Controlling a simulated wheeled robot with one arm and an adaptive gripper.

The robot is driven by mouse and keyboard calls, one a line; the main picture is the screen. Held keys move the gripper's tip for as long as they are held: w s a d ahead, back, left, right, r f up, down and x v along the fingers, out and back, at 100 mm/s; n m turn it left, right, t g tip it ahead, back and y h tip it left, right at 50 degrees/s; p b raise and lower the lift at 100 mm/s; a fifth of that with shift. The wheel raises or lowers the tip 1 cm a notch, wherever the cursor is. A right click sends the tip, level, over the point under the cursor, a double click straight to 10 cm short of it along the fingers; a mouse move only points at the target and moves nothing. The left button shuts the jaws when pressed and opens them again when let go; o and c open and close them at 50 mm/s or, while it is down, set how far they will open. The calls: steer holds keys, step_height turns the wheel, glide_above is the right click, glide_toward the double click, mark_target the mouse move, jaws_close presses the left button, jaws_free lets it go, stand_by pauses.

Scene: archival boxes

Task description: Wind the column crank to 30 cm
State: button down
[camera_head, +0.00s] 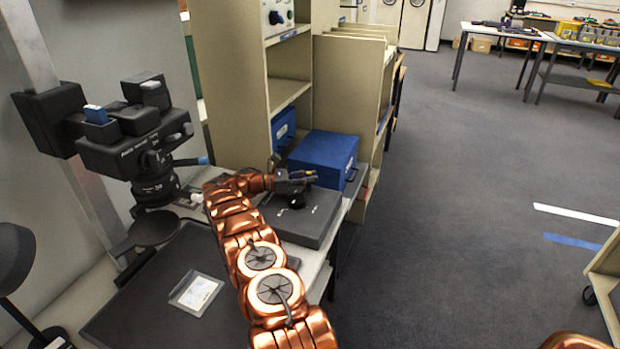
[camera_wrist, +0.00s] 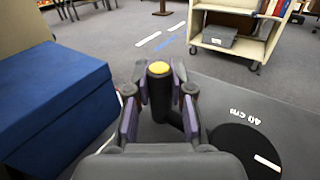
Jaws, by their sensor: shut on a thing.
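The column crank's black handle with a yellow top (camera_wrist: 160,70) stands upright between the fingers of my gripper (camera_wrist: 159,88); the purple pads are shut on it. An arm joins the handle to a black round hub (camera_wrist: 240,150) with a white pointer line toward the lower right. A "40 cm" label (camera_wrist: 243,108) is on the grey surface just beyond the hub; the pointer is not at it. No 30 cm mark is readable. In the head view my gripper (camera_head: 297,178) is over the dark grey crank box (camera_head: 305,228), whose small white marks are too small to read.
A blue box (camera_head: 322,158) stands close behind the crank box and fills the left of the wrist view (camera_wrist: 50,100). A black camera on a column (camera_head: 130,140) is at left. A card (camera_head: 197,292) lies on the dark mat.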

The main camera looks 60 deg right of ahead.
steer(key=c, duration=1.2)
jaws_free()
steer(key=shift+w+a, duration=0.1)
steer(key=shift+a, duration=0.1)
steer(key=shift+o, duration=1.1)
steer(key=shift+d, duration=0.15)
steer(key=shift+v, duration=3.15)
steer(key=shift+w+a, duration=0.3)
steer(key=shift+a, duration=0.1)
steer(key=shift+c, duration=0.2)
